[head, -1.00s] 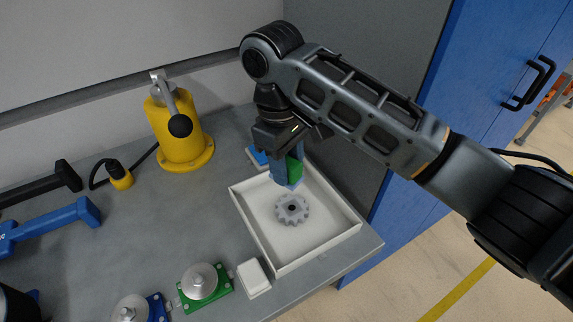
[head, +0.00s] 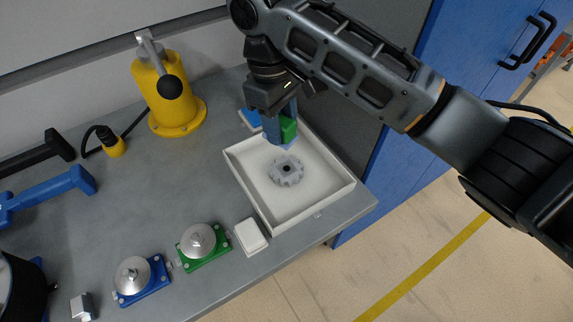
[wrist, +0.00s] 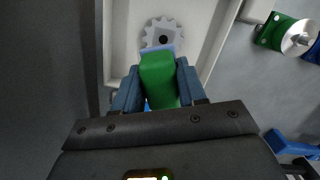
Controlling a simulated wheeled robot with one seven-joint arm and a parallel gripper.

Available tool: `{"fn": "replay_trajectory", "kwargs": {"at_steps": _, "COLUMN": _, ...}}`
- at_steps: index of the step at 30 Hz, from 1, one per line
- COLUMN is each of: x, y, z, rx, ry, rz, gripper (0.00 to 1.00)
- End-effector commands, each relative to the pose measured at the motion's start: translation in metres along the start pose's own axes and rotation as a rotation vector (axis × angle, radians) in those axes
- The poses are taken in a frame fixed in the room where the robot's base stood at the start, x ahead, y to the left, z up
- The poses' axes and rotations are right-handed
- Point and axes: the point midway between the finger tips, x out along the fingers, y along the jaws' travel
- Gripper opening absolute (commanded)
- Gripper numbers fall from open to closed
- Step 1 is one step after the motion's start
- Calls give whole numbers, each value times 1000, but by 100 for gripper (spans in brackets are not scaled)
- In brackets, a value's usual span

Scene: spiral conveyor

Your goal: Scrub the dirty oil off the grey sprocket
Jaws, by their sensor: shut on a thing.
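The grey sprocket (head: 286,170) lies flat in the white tray (head: 331,204), teeth around its rim and a dark centre hole. It also shows in the wrist view (wrist: 161,34), just beyond my fingertips. My gripper (head: 280,134) is shut on a green-handled scrubber (head: 289,130) with a pale blue end. In the wrist view the green body (wrist: 158,80) sits between the two blue fingers. The scrubber appears to be above the sprocket's far edge, and I cannot tell whether it touches. No oil is clearly visible on the sprocket.
A yellow post with a lever (head: 172,98) stands at the back. A green-based disc fixture (head: 203,244), a blue-based one (head: 138,279) and a white block (head: 250,236) line the front. A blue item (head: 250,118) lies behind the tray. Blue tools lie left.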

Motion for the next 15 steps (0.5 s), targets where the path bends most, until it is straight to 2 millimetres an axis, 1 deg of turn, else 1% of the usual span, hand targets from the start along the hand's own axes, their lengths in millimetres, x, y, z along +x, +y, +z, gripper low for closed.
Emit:
{"fn": "replay_trajectory", "kwargs": {"at_steps": 1, "x": 0, "y": 0, "z": 0, "rx": 0, "ry": 0, "rz": 0, "gripper": 23}}
{"fn": "replay_trajectory", "kwargs": {"at_steps": 6, "x": 0, "y": 0, "z": 0, "rx": 0, "ry": 0, "rz": 0, "gripper": 9}}
{"fn": "replay_trajectory", "kwargs": {"at_steps": 11, "x": 3, "y": 0, "z": 0, "rx": 0, "ry": 0, "rz": 0, "gripper": 9}}
{"fn": "replay_trajectory", "kwargs": {"at_steps": 15, "x": 12, "y": -1, "z": 1, "rx": 0, "ry": 0, "rz": -2, "gripper": 9}}
